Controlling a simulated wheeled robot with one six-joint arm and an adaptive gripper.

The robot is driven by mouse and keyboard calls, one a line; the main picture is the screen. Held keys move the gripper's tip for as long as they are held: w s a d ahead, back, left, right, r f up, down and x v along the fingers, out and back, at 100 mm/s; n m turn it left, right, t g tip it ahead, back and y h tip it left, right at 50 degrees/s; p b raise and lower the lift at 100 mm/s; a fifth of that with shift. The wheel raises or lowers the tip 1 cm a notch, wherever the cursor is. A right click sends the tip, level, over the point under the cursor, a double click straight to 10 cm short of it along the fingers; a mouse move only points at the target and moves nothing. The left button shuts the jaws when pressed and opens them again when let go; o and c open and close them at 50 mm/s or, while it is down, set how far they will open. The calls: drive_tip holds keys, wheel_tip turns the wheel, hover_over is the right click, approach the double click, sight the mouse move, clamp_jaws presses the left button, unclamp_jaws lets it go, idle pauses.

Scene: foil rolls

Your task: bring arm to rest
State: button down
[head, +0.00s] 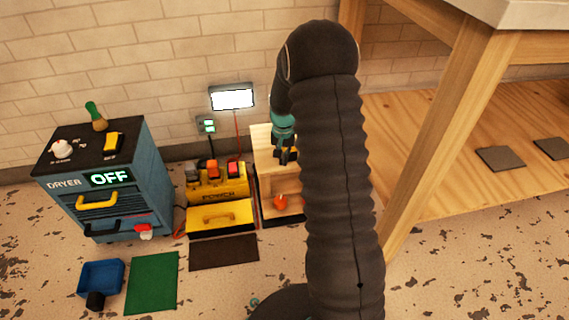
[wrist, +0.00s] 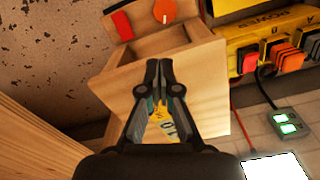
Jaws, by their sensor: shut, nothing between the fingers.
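My gripper (wrist: 158,64) is shut and empty; its two dark fingertips meet in front of a wooden box (wrist: 110,85) in the wrist view. In the head view my gripper (head: 286,158) shows small beside my thick dark arm, in front of the same wooden box (head: 262,145). My arm stands across the middle of the head view and hides part of the box. A yellow label with dark print shows between the finger linkages in the wrist view. Whether the fingers touch the box cannot be told.
A blue dryer cabinet (head: 110,220) reading OFF stands at left. A yellow power unit (head: 218,192) sits beside the wooden box. A blue bin (head: 100,276) and green mat (head: 152,282) lie in front. A wooden table leg (head: 440,150) rises at right.

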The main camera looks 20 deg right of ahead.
drive_tip(key=shift+d+r+p, duration=0.2)
drive_tip(key=shift+r+p, duration=0.1)
drive_tip(key=shift+r, duration=2.5)
drive_tip(key=s+a+r+n+t+p, duration=0.2)
drive_tip(key=s+a+r, duration=0.2)
drive_tip(key=s+r, duration=0.5)
drive_tip(key=s+a+r+n+t+p, duration=0.1)
drive_tip(key=s+a+r, duration=0.3)
drive_tip(key=s+r, duration=0.6)
drive_tip(key=s+a+r+n+t+p, duration=0.2)
drive_tip(key=s+a+r+n+p, duration=0.1)
drive_tip(key=s+r, duration=0.7)
drive_tip(key=s+a, duration=0.1)
drive_tip(key=s, duration=0.1)
drive_tip(key=shift+s+r+t, duration=0.15)
drive_tip(key=shift+s+t, duration=0.15)
drive_tip(key=shift+s, duration=0.1)
